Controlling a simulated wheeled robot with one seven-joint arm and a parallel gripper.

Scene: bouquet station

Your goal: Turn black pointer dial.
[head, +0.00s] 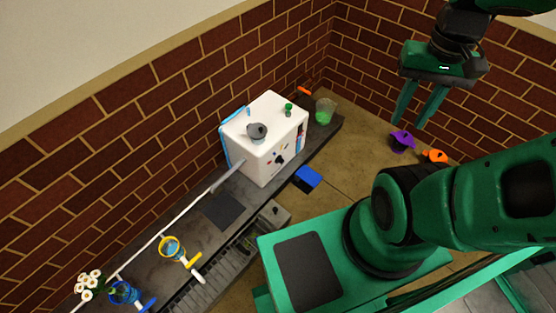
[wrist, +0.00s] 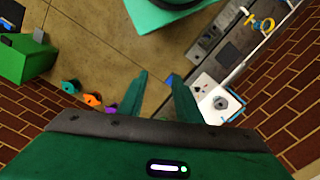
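The black pointer dial (head: 280,160) is on the front face of the white box-shaped machine (head: 262,140), which stands on the dark counter. My gripper (head: 419,122) is raised at the upper right, well apart from the dial, with its two green fingers spread and nothing between them. In the wrist view my gripper's fingers (wrist: 158,98) are also apart and empty. The machine (wrist: 212,98) shows there beyond the right finger, with a grey round part on top.
A grey knob (head: 257,131) and a small green one (head: 288,106) sit on the machine's top. A green cup (head: 325,111) stands beside it. A blue item (head: 308,178) lies in front. Purple (head: 402,141) and orange (head: 435,156) pots are on the floor. Brick walls enclose the corner.

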